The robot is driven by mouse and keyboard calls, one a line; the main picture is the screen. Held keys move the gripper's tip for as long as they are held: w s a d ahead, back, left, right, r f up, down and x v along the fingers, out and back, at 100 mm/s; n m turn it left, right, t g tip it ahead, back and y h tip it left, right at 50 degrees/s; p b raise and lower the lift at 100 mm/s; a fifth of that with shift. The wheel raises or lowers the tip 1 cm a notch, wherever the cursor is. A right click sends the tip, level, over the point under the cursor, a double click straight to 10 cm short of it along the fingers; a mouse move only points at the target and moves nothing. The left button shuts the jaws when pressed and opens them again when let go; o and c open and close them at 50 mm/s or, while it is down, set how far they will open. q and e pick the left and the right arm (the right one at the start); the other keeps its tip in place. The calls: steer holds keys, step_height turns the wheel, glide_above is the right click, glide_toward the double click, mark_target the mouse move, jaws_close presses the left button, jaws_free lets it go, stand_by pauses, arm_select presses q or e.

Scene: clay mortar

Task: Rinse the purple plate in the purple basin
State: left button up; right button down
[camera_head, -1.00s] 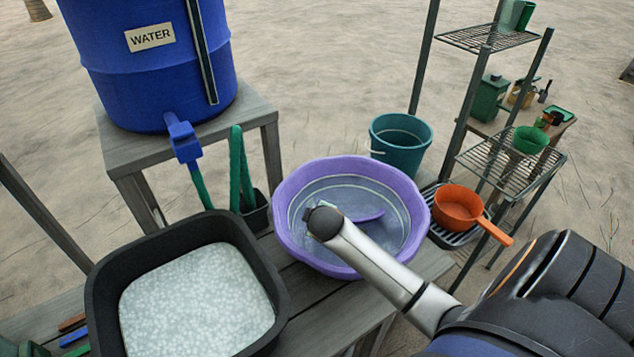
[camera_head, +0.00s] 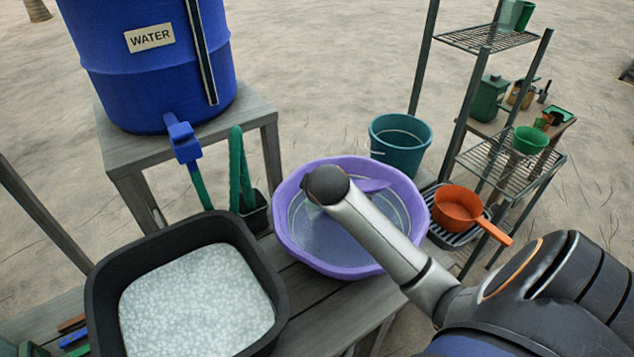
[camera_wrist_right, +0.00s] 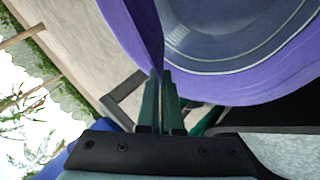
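The purple basin (camera_head: 290,245) stands on the grey wooden table and holds clear liquid. It also shows in the right wrist view (camera_wrist_right: 265,85). My right arm reaches over the basin from the right. In the right wrist view, the green fingers of my right gripper (camera_wrist_right: 160,76) are close together on the edge of the purple plate (camera_wrist_right: 146,32), which is seen nearly edge-on. In the head view a sliver of the plate (camera_head: 374,185) shows beside my wrist, near the basin's far rim. My wrist hides the fingers and most of the plate there. My left gripper is not in view.
A black tub (camera_head: 101,290) of whitish foam stands left of the basin. A blue water barrel (camera_head: 150,75) with a tap stands behind it. A teal bucket (camera_head: 400,150), an orange pan (camera_head: 458,208) and a wire shelf rack (camera_head: 480,160) are to the right.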

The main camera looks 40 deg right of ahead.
step_height(320, 180, up, 7)
stand_by(0.6)
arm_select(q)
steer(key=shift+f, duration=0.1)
arm_select(e)
steer(key=shift+f, duration=0.15)
stand_by(0.7)
